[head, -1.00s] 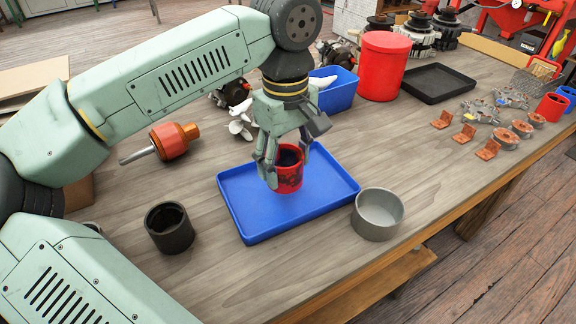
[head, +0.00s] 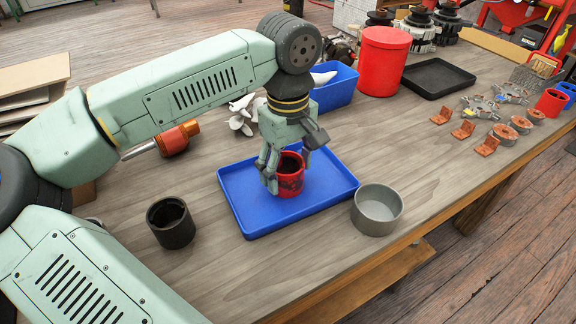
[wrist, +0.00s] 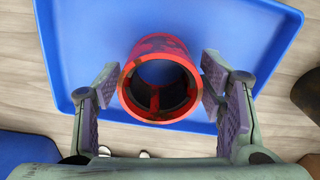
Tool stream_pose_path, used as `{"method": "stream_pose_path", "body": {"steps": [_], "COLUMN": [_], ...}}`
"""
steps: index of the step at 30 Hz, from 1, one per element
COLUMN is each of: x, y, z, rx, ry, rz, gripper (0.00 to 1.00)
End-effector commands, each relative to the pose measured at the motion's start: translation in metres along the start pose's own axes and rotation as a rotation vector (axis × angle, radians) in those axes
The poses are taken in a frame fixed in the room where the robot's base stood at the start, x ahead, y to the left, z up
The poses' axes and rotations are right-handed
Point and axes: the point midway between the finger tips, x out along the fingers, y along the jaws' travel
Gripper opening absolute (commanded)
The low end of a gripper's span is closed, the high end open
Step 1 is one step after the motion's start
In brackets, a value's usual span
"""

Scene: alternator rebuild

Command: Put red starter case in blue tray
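The red starter case (head: 290,183), an open ring with dark smudges, stands upright in the blue tray (head: 325,202), near its middle in the head view. In the wrist view, I look down into the case (wrist: 128,103) against the blue tray floor (wrist: 85,40). My gripper (head: 287,172) is low over the tray, with its fingers on either side of the case. In the wrist view, the finger pads of my gripper (wrist: 160,90) stand slightly apart from the case wall, with narrow gaps, so it looks open.
A grey round bowl (head: 377,212) stands close to the tray's right side. A black cup (head: 171,224) stands to its left. An orange rotor (head: 173,140), a blue bin (head: 335,88) and a red canister (head: 383,62) are behind. The table's front edge is near.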

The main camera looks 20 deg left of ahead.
Motion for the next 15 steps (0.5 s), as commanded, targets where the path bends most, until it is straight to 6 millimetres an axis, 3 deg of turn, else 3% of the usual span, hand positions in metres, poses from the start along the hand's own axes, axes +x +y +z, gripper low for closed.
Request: {"method": "stream_pose_path", "body": {"steps": [4, 15], "x": [-0.0002, -0.0052], "y": [0.0000, 0.0000], "z": [0.0000, 0.0000], "rx": [0.000, 0.000], "ry": [0.000, 0.000], "rz": [0.000, 0.000], "gripper": [0.75, 0.75]}}
